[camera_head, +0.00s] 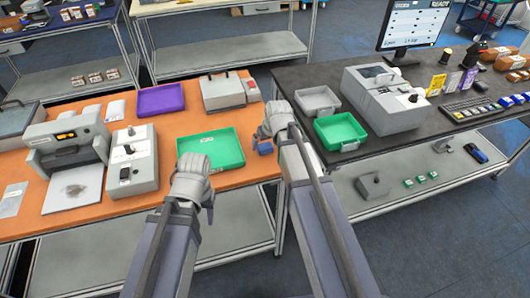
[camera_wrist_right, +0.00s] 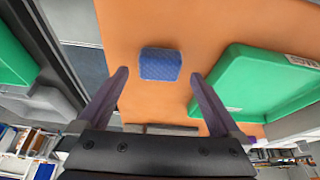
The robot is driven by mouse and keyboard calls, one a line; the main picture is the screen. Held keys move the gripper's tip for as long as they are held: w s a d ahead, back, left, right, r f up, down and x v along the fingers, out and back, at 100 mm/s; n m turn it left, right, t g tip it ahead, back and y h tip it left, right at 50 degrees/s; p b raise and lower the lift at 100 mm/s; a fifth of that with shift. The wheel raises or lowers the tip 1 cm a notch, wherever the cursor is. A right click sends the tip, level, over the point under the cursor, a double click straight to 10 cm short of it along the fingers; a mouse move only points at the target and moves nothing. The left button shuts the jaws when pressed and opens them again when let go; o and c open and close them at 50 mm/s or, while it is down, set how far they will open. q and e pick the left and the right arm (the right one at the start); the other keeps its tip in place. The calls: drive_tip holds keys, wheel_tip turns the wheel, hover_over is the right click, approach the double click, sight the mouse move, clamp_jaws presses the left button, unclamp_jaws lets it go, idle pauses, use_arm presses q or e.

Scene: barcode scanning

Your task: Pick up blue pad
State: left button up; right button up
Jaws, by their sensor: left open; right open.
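The blue pad (camera_wrist_right: 160,64) lies flat on the orange tabletop in the right wrist view, between and beyond my two open fingers. In the head view a small part of the blue pad (camera_head: 265,147) shows beside my right gripper (camera_head: 265,136), near the right edge of the orange table. My right gripper (camera_wrist_right: 162,98) is open and empty above the table. My left gripper (camera_head: 193,160) is over the front part of the orange table, in front of the green tray; its fingers are hard to make out, and I see nothing held in it.
A green tray (camera_head: 222,150) sits on the orange table just left of the pad. A purple tray (camera_head: 160,99) and a grey machine (camera_head: 132,160) stand further left. A gap separates this table from the dark table (camera_head: 300,81) with another green tray (camera_head: 340,131).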

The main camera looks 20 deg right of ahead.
sight(265, 146)
drive_tip(key=b+x, duration=0.2)
drive_tip(key=x, duration=0.1)
use_arm(q)
wheel_tip(265, 146, down, 3)
drive_tip(key=shift+r, duration=0.2)
use_arm(e)
drive_tip(key=shift+r, duration=0.1)
drive_tip(key=shift+c, duration=0.2)
drive_tip(key=c, duration=1.2)
